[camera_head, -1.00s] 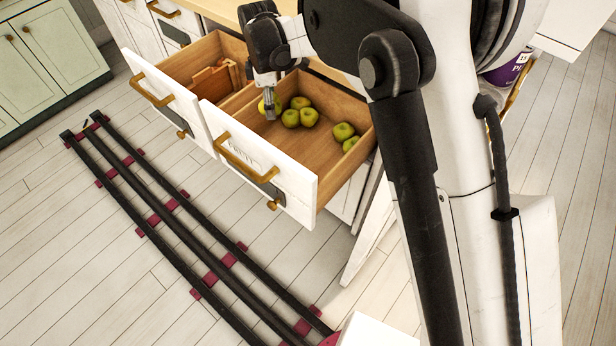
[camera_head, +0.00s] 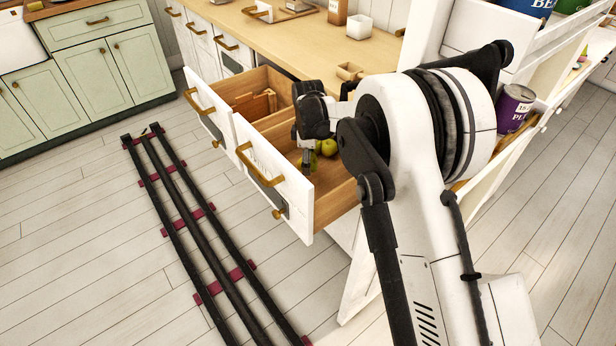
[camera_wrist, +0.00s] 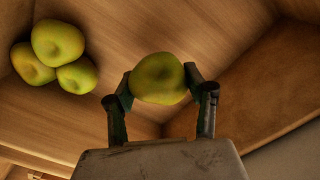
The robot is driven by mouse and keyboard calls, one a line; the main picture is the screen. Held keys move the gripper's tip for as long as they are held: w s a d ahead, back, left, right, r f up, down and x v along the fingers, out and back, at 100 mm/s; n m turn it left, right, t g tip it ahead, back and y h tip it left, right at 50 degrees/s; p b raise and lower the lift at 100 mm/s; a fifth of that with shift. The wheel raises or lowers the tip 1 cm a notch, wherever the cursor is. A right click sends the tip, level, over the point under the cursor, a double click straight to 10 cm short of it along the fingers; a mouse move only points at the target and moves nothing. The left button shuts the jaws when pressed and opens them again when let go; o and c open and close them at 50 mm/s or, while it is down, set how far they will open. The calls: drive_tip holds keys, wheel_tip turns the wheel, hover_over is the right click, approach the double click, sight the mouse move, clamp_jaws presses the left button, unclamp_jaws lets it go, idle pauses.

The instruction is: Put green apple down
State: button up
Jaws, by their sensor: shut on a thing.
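My gripper (camera_wrist: 158,88) is shut on a green apple (camera_wrist: 160,72), with one finger on each side of it. In the head view my gripper (camera_head: 308,162) reaches down into the open wooden drawer (camera_head: 336,200), and the held apple is mostly hidden there. The wrist view shows the held apple over the drawer's bottom, near a corner of its walls. I cannot tell whether it touches the bottom. Three other green apples (camera_wrist: 58,42) lie clustered at the upper left of the wrist view, apart from the held one.
The neighbouring drawer (camera_head: 213,122) is also open and holds a brown wooden item (camera_head: 252,104). A wooden counter (camera_head: 300,40) runs behind. Black rails (camera_head: 195,215) lie on the floor. A purple can (camera_head: 513,107) stands on the shelving at right.

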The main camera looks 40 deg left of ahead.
drive_tip(key=shift+f+b, duration=0.3)
drive_tip(key=shift+f, duration=2.25)
drive_tip(key=shift+f, duration=0.1)
drive_tip(key=shift+f, duration=0.15)
drive_tip(key=o, duration=1.2)
drive_tip(key=shift+o, duration=0.2)
drive_tip(key=shift+r, duration=0.2)
wheel_tip(320, 180, up, 12)
drive_tip(key=shift+r+p, duration=0.1)
drive_tip(key=shift+p, duration=0.65)
